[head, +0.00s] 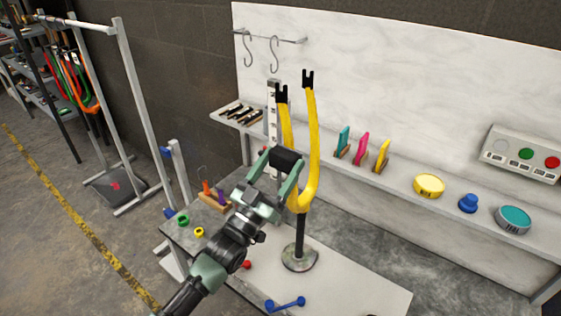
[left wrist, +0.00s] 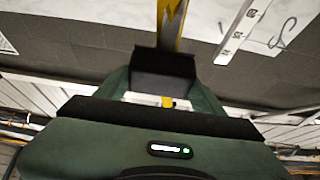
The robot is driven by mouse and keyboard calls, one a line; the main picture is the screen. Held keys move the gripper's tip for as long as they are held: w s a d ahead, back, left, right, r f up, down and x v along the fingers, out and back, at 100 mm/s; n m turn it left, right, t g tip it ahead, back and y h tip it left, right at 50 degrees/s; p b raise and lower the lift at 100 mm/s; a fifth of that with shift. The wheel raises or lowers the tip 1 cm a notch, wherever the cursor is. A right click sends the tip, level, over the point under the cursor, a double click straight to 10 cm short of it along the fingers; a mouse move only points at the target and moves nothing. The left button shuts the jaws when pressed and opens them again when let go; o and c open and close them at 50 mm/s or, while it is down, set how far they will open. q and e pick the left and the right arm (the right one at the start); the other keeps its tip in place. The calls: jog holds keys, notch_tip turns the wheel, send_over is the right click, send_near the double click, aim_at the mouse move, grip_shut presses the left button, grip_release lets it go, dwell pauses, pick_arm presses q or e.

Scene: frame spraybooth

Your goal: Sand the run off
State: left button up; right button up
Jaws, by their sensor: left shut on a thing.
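A yellow fork (head: 313,150) stands upright, legs up, on a black post with a round base (head: 299,257) on the bench. My left gripper (head: 280,168) is shut on a dark block (head: 287,157) beside the fork's left leg. In the left wrist view the dark block (left wrist: 165,68) sits between the green fingers, with a strip of yellow leg (left wrist: 171,25) right beyond it. I cannot tell whether the block touches the leg. I cannot make out the run on the paint. My right gripper is not in view.
A white upright scale (head: 272,110) stands close behind the fork's left leg. The shelf behind holds coloured cards (head: 362,148), a yellow tin (head: 429,185) and a teal tin (head: 513,219). A blue double-ended tool (head: 286,304) lies at the bench front.

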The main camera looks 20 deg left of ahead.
pick_arm(q)
notch_tip(320, 180, down, 12)
jog(key=b, duration=0.8)
jog(key=shift+r, duration=0.2)
dwell(0.5)
jog(key=shift+s, duration=0.15)
jog(key=s+a+p, duration=0.2)
jog(key=s, duration=0.3)
jog(key=shift+s, duration=0.3)
jog(key=shift+s+a, duration=0.1)
jog(key=s, duration=0.1)
jog(key=s+a+p, duration=0.1)
jog(key=shift+s, duration=0.3)
dwell(0.3)
